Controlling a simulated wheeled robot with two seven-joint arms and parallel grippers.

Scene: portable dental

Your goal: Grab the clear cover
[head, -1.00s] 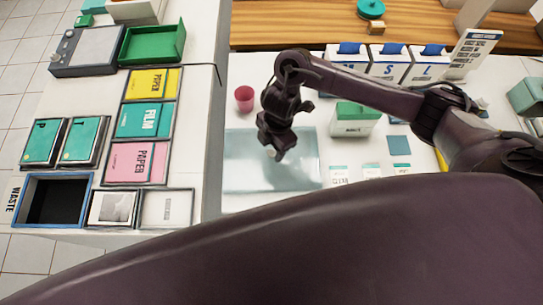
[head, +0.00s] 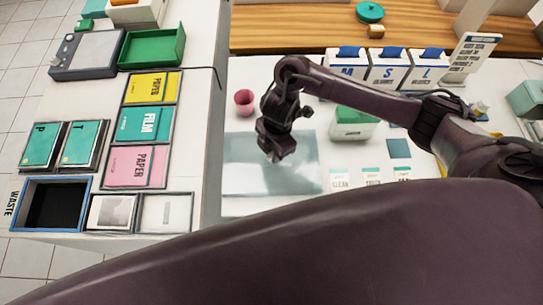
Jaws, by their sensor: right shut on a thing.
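My right gripper (head: 274,158) points down over a pale, see-through blue-grey sheet (head: 240,178) on the white table. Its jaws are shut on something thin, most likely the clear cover. The cover's outline is hard to make out against the pale sheet, and the jaws hide part of it. I cannot tell whether it touches the sheet. My left gripper is not in view.
A pink cup (head: 244,102) stands behind the sheet. A green-topped box (head: 353,124) and small labelled packets (head: 340,180) are to its right. Glove boxes (head: 388,69) stand at the back. Left of the gap are labelled trays (head: 136,166) and a waste bin (head: 55,206).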

